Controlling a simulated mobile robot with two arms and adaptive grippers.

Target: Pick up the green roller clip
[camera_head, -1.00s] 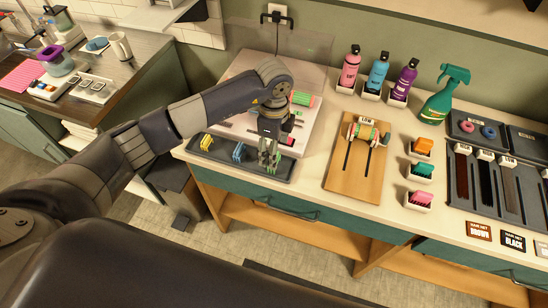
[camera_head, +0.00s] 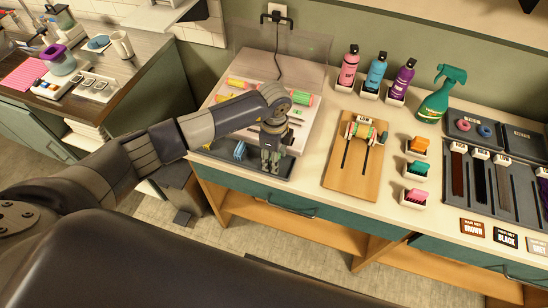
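My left gripper (camera_head: 270,162) points down over the right part of the dark clip tray (camera_head: 283,171) at the front of the counter. The gripper's fingers look close together, but their gap is too small to judge. No green clip can be made out between or under them; the gripper covers that spot. A blue clip (camera_head: 239,150) stands in the tray to the left of the gripper. My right gripper is not in view.
Behind the tray lies a pale board with several rollers, including a green one (camera_head: 302,98). Colored brushes, bottles and a green spray bottle (camera_head: 436,100) stand farther right.

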